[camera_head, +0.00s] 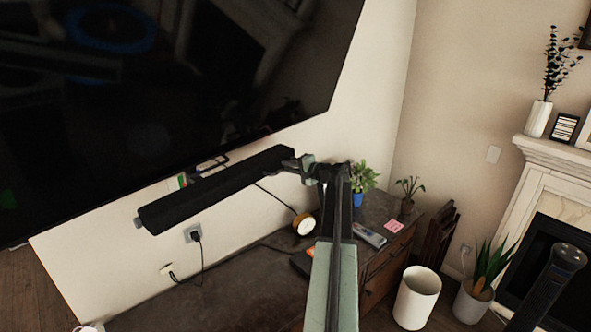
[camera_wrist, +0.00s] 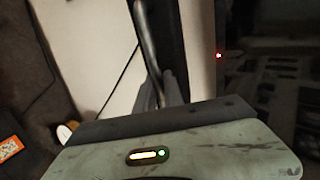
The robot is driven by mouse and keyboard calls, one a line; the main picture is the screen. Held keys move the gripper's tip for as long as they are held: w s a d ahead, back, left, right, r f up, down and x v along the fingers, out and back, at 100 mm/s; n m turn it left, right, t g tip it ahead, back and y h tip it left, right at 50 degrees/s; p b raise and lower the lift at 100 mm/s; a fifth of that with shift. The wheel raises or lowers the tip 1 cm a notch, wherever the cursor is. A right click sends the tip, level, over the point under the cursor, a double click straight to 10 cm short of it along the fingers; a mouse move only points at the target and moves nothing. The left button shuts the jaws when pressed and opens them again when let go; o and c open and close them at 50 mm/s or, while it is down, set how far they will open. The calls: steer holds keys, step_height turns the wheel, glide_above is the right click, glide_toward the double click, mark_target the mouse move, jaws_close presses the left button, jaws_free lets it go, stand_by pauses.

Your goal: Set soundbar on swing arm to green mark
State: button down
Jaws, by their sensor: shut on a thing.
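The soundbar (camera_head: 215,192) is a long dark bar below the wall television, slanting from lower left to upper right. A dark bracket (camera_head: 212,163), perhaps part of the swing arm, shows behind its upper edge; most of the arm is hidden. A small strip with green on it (camera_head: 182,180) shows on the wall just left of that bracket, above the soundbar. My gripper (camera_head: 291,164) is at the soundbar's right end, shut on it. In the wrist view my gripper's fingers (camera_wrist: 162,92) show close together; the exact contact is hard to see there.
The television (camera_head: 200,70) hangs close above the soundbar. Below is a dark cabinet (camera_head: 235,290) with a round lamp-like object (camera_head: 303,224), a plant (camera_head: 361,180) and a remote (camera_head: 370,236). A cable (camera_head: 275,197) hangs near my gripper. A white bin (camera_head: 416,297) stands at right.

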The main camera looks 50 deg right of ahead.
steer(key=shift+s+d, duration=0.15)
steer(key=shift+d, duration=0.05)
steer(key=c, duration=1.5)
jaws_free()
steer(key=shift+d, duration=0.1)
steer(key=shift+o, duration=0.2)
steer(key=shift+a, duration=0.2)
steer(key=p+v, duration=0.1)
steer(key=v, duration=0.7)
steer(key=shift+p, duration=0.3)
steer(key=shift+f, duration=0.1)
